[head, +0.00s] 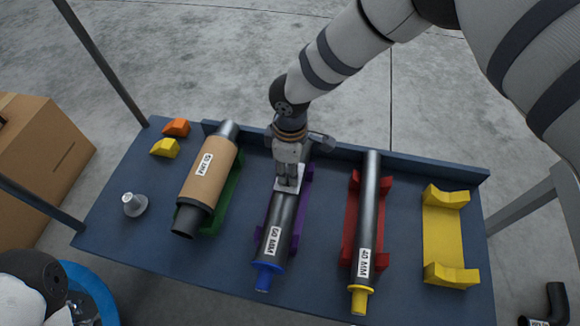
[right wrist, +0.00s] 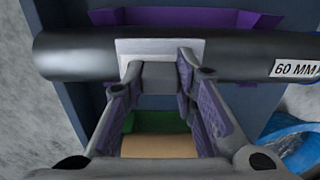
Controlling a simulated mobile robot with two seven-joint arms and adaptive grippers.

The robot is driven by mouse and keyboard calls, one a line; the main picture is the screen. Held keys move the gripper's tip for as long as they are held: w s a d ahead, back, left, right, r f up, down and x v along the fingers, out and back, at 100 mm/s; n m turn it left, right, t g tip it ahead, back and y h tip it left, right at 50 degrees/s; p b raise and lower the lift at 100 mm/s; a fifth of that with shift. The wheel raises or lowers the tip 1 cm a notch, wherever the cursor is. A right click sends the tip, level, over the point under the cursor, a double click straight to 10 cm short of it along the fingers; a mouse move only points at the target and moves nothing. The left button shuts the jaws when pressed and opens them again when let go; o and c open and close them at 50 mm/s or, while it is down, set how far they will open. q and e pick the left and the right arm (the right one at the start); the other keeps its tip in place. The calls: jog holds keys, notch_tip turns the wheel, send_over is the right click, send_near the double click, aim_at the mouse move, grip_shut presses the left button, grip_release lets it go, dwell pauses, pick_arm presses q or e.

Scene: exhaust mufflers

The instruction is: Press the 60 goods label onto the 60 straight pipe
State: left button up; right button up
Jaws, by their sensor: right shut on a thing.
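The 60 straight pipe (head: 285,222) is dark and lies in a purple cradle (head: 302,210) in the middle of the table, with a blue plug (head: 264,277) at its near end and a white "60 MM" mark. It also shows in the right wrist view (right wrist: 80,56). My right gripper (head: 289,180) is over the pipe, shut on a small grey block behind a white label (right wrist: 160,47). The label lies against or very close to the pipe's surface; exact contact is hard to tell. In the head view the label (head: 282,186) is partly hidden by the fingers. My left gripper is not clearly visible.
A brown-wrapped 50 MM pipe (head: 208,172) lies left in a green cradle. A 40 MM pipe (head: 367,215) lies right in a red cradle, beside an empty yellow cradle (head: 444,232). Small wedges (head: 165,148) and a grey knob (head: 133,205) sit at the left.

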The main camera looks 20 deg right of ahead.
jog(key=shift+r+p, duration=2.25)
jog(key=shift+r, duration=1.25)
